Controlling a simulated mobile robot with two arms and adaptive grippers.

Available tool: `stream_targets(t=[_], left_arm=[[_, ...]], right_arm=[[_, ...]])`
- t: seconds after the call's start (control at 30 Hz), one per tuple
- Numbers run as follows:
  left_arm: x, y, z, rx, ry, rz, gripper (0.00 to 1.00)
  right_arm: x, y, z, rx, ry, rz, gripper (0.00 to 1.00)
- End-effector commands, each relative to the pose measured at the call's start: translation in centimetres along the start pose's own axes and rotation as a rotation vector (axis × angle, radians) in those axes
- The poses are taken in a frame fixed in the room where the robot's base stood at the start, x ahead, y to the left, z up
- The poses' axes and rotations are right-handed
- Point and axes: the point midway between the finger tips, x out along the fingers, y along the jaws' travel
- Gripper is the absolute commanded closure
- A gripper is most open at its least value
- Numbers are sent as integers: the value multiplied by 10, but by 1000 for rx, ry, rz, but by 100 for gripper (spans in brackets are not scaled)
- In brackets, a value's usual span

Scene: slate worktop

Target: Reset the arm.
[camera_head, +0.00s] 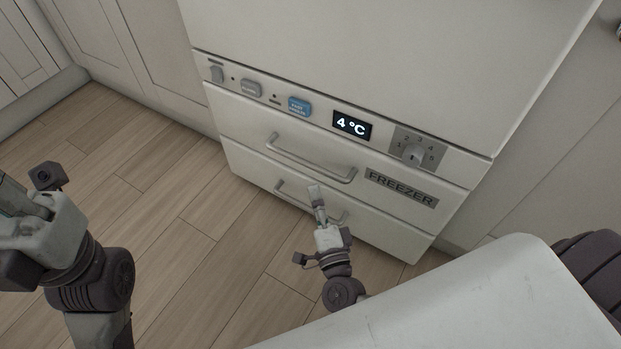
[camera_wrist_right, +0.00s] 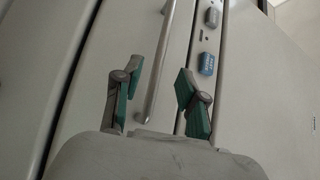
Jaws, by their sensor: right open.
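My right gripper (camera_head: 317,194) is in front of the freezer drawers, overlapping the space between the upper drawer handle (camera_head: 300,157) and the lower drawer handle (camera_head: 292,198) in the head view. In the right wrist view its green-padded fingers (camera_wrist_right: 158,82) are spread apart and hold nothing. A bar handle (camera_wrist_right: 163,65) shows between and beyond them; I cannot tell how far off it is. My left gripper (camera_head: 14,205) is at the left edge of the head view, partly cut off, and its fingers do not show clearly.
The white freezer has a control strip with a blue button (camera_head: 299,106), a display (camera_head: 352,125) reading 4 °C and a dial (camera_head: 415,153). Its drawers look shut. Pale cabinets (camera_head: 150,50) stand left. Wooden floor (camera_head: 190,200) is clear between my arms.

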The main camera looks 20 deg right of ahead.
Motion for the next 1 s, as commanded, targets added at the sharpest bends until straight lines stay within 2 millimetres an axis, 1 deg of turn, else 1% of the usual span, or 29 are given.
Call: stream_targets(t=[0.03, 0.1, 0.2, 0.7, 0.77, 0.83, 0.87, 0.97, 1.0], left_arm=[[0, 0, 0, 0, 0, 0, 100], [0, 0, 0, 0, 0, 0, 100], [0, 0, 0, 0, 0, 0, 100], [0, 0, 0, 0, 0, 0, 100], [0, 0, 0, 0, -2, -1, 100], [0, 0, 0, -1, -7, -3, 100], [0, 0, 0, -1, -12, -5, 100], [-1, -1, 1, -4, -29, -12, 100], [-2, -1, 1, -5, -40, -15, 100]], right_arm=[[-6, 0, 0, -1, -1, 0, 59], [-11, 0, 0, 0, -1, 0, 59], [-14, 0, 0, 1, 0, -1, 59], [-14, -1, 0, 0, 0, -1, 59], [-13, -4, 0, -4, 2, -10, 59], [-10, -19, -2, -23, 8, -42, 59], [-8, -30, -3, -37, 13, -67, 59], [0, -84, -9, -117, 46, -192, 59], [2, -112, -13, -162, 69, -257, 59]])
